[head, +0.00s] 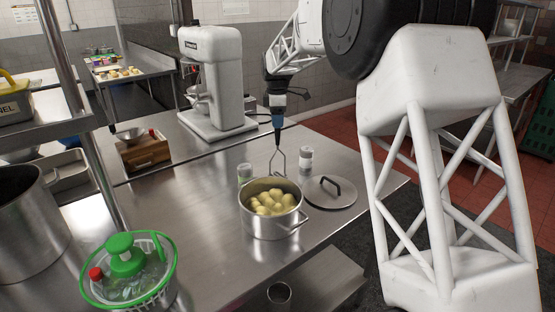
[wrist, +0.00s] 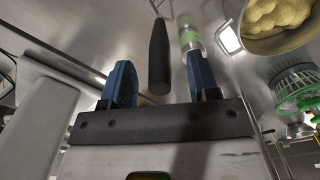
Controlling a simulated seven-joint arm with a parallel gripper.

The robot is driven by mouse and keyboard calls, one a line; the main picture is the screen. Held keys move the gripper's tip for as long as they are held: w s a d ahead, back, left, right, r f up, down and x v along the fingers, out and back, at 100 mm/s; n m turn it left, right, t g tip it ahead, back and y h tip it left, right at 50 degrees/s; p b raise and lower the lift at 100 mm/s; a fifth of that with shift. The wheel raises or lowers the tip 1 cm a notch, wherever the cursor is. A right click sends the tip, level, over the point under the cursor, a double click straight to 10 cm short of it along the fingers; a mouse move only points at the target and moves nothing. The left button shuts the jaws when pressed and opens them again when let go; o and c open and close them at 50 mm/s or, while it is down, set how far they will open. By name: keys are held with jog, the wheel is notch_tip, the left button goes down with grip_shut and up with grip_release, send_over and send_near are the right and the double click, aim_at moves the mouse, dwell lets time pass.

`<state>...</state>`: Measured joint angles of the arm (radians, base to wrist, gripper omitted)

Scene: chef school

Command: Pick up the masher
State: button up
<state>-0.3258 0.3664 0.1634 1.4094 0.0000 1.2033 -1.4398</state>
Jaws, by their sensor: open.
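The masher (head: 278,158) shows in the head view as a bent wire foot on a thin upright shaft, just behind the pot. Its black handle (wrist: 158,55) shows in the wrist view, between the two blue fingers in the picture. My gripper (head: 277,118) is at the top of the masher in the head view. In the wrist view my gripper (wrist: 160,82) is open, with a gap on each side of the handle. I cannot tell how deep the handle sits between the fingers.
A steel pot of potatoes (head: 272,222) stands in front of the masher. Two shakers (head: 306,158) (head: 245,173) and a lid (head: 331,193) are beside it. A white stand mixer (head: 212,80) stands behind left. A green salad spinner (head: 128,268) is at front left.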

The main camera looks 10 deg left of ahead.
jog(key=shift+f, duration=1.3)
jog(key=c, duration=1)
jog(key=shift+r, duration=0.15)
jog(key=shift+r, duration=4.9)
jog(key=shift+s, duration=0.1)
jog(key=shift+s+r, duration=0.25)
jog(key=shift+s, duration=0.2)
jog(key=shift+s+d+r, duration=0.1)
jog(key=shift+s+r, duration=0.65)
jog(key=shift+s, duration=2.95)
jog(key=shift+s+d+r, duration=0.15)
jog(key=shift+s+r, duration=0.6)
jog(key=shift+s, duration=3)
jog(key=shift+s+d+r, duration=0.1)
jog(key=shift+s+r, duration=0.65)
jog(key=shift+s, duration=2.95)
